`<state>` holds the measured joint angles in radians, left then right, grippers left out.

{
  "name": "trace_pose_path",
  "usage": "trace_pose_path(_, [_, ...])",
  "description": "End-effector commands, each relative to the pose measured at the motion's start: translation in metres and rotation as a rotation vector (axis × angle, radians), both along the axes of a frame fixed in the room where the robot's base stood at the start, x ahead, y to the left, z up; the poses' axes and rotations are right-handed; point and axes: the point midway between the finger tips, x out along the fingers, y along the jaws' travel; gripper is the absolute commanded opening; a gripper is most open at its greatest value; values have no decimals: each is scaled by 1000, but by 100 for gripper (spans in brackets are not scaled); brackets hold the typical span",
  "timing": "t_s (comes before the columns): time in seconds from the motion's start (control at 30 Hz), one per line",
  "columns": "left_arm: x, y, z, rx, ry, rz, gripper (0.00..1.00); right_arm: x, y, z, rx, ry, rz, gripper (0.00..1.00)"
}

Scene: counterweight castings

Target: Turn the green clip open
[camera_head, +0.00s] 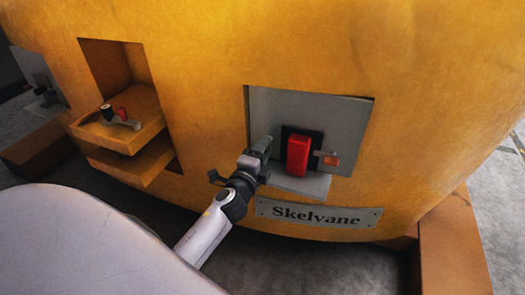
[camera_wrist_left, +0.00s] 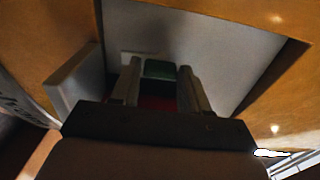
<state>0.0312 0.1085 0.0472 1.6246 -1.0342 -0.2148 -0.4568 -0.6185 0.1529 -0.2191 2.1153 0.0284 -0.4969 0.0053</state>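The green clip (camera_wrist_left: 160,69) shows in the left wrist view between my fingertips, against a grey panel. I cannot see it in the head view, where my gripper likely hides it. My left gripper (camera_head: 262,146) is in front of the grey recess, just left of a red block (camera_head: 298,155) on a black plate. In the left wrist view its two fingers (camera_wrist_left: 158,84) stand apart, one on each side of the green clip. I cannot tell whether they touch it. A dark red surface (camera_wrist_left: 155,103) shows between the fingers, nearer the palm. My right gripper is not in view.
The grey panel (camera_head: 350,115) is sunk in a yellow casting (camera_head: 210,60). A small orange-red piece (camera_head: 330,159) is right of the red block. A "Skelvane" plate (camera_head: 318,215) is below. At left, a ledge (camera_head: 135,130) carries small black and red parts.

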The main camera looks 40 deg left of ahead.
Motion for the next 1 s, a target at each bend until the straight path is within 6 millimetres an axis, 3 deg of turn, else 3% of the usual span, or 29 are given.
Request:
trace_pose_path(0.47, [-7,-2,-1,-3,0,-1,66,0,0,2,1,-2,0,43])
trace_pose_path(0.8, [-51,-12,-1,-2,1,0,66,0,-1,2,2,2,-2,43])
trace_pose_path(1.0, [-67,-16,-1,-1,2,0,66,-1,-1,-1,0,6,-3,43])
